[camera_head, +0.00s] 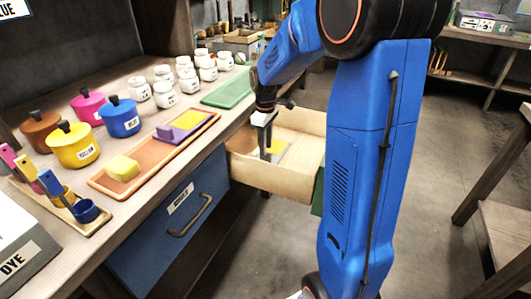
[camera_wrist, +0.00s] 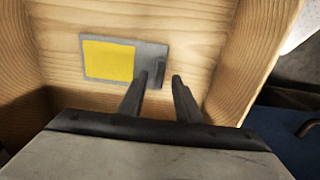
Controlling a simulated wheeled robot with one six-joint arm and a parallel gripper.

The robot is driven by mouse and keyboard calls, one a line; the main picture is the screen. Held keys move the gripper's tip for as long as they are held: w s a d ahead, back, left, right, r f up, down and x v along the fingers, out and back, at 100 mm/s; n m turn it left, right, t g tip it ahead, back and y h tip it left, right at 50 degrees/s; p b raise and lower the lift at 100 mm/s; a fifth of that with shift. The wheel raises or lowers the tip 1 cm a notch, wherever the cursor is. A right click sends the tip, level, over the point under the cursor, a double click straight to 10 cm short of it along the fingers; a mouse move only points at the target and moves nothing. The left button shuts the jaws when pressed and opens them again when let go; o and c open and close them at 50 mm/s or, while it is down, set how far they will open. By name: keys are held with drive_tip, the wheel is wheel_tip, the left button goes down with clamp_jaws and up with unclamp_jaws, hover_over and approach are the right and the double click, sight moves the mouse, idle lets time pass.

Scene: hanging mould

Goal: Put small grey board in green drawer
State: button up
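The small grey board (camera_wrist: 151,50) has a yellow patch and a small upright grey grip at its right end. It lies flat on the wooden floor of the pulled-out drawer (camera_head: 262,176), whose green front (camera_head: 318,192) shows at the right. In the head view the board (camera_head: 283,153) is partly hidden behind my gripper. My gripper (camera_wrist: 160,77) points down into the drawer over the board's grip end. Its two fingers are apart, with the grip showing between their tips; I see no contact.
A blue drawer (camera_head: 160,225) is shut under the bench. On the bench stand coloured pots (camera_head: 78,147), white jars (camera_head: 164,94), an orange tray (camera_head: 110,182) with yellow and purple pieces, and a green board (camera_head: 229,91). The drawer's walls surround my gripper closely.

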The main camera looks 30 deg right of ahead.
wheel_tip(320, 180, up, 7)
drive_tip(key=s+a+r+m+t, duration=0.1)
drive_tip(key=s+a+r+m, duration=0.15)
drive_tip(key=s, duration=0.55)
drive_tip(key=s+a+r+m+t, duration=0.1)
drive_tip(key=s+a+r, duration=0.2)
drive_tip(key=s, duration=0.5)
drive_tip(key=s+a+f+m+t, duration=0.1)
drive_tip(key=s+m, duration=0.1)
drive_tip(key=s, duration=0.5)
drive_tip(key=s+a+f+m+t, duration=0.1)
drive_tip(key=s+m, duration=0.1)
drive_tip(key=s, duration=0.5)
drive_tip(key=shift+s+a+f+t, duration=0.35)
drive_tip(key=shift+s+t, duration=0.05)
